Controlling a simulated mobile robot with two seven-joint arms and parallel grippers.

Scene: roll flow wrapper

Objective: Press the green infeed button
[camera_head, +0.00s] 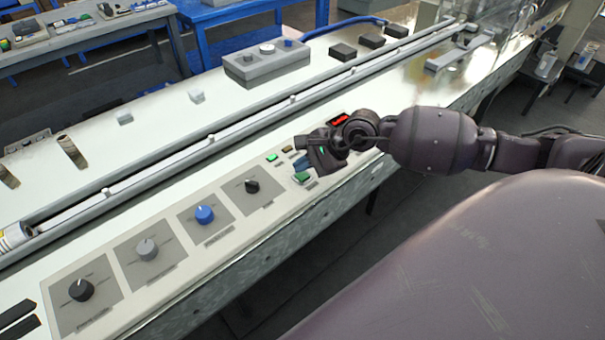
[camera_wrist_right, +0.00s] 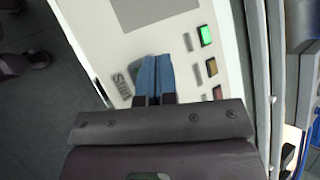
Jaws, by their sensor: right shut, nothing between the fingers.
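The control panel (camera_head: 225,235) carries two green items near my right gripper (camera_head: 301,163). One is a small lit green rectangle (camera_head: 272,157), bright in the right wrist view (camera_wrist_right: 205,36). The other is a green button (camera_head: 302,177) just below the fingertips; in the right wrist view a greenish patch (camera_wrist_right: 137,70) shows beside the fingers, mostly hidden, near a label that seems to read "Start". I cannot read which one is infeed. My right gripper's blue fingers (camera_wrist_right: 152,72) are together and empty, over the panel; contact cannot be told. My left gripper is out of view.
An orange indicator (camera_wrist_right: 212,67) and a reddish one (camera_wrist_right: 217,92) line up beside the lit green one. A black knob (camera_head: 252,186) and a blue knob (camera_head: 205,214) sit to the left. A long rail (camera_head: 180,160) runs behind the panel.

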